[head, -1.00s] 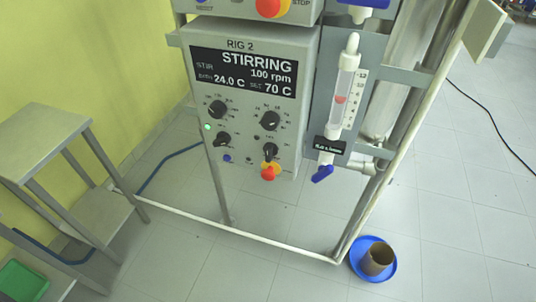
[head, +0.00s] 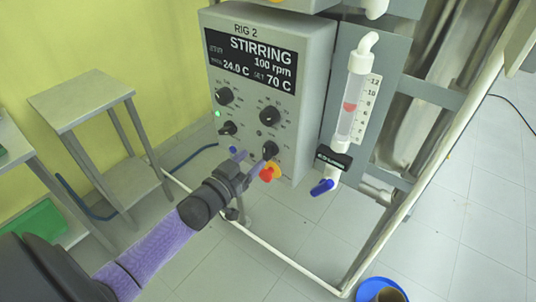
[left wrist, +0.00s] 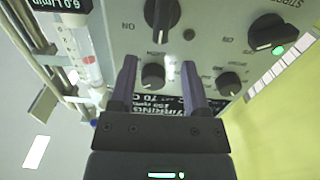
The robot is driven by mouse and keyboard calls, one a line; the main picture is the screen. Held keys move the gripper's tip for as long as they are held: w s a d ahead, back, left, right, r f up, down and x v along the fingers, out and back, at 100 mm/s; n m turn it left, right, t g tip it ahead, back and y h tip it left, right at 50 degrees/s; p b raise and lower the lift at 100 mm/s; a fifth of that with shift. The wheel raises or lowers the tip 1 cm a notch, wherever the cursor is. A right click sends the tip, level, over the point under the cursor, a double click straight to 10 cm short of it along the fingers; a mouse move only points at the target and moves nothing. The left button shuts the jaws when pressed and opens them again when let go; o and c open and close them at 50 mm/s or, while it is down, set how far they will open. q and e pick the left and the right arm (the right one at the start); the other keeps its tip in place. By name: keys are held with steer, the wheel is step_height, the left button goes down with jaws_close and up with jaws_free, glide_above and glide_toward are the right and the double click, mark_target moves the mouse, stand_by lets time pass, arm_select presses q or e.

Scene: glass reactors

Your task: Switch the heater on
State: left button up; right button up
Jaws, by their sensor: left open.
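The grey RIG 2 control box (head: 318,70) has a display reading STIRRING, 100 rpm, 24.0 C, set 70 C. A black lever switch (head: 270,149) sits at its lower right; it shows large and upright in the left wrist view (left wrist: 162,14), with ON beside it. I cannot read which switch is the heater's. A second lever switch (head: 228,128) at lower left lies nearly sideways in the wrist view (left wrist: 272,32), beside a lit green lamp (left wrist: 278,50). My left gripper (left wrist: 159,66) is open and empty before the panel's lower part, fingers pointing at it.
A red and yellow stop button (head: 268,173) is close to my left fingers. Upper dials (head: 269,115) sit above the switches. A glass flowmeter (head: 353,105) with a blue valve (head: 322,187) stands right.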

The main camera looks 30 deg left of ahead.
mark_target(264, 149)
arm_select(q)
steer(key=w, duration=0.2)
steer(key=w+b, duration=0.1)
steer(key=w, duration=0.1)
steer(key=shift+w+d+f, duration=0.15)
steer(key=shift+w, duration=0.25)
steer(key=c, duration=0.8)
jaws_close()
arm_select(e)
steer(key=shift+s+d+f, duration=0.4)
steer(key=shift+d+f, duration=0.25)
steer(key=shift+f, duration=0.15)
steer(key=shift+a, duration=0.1)
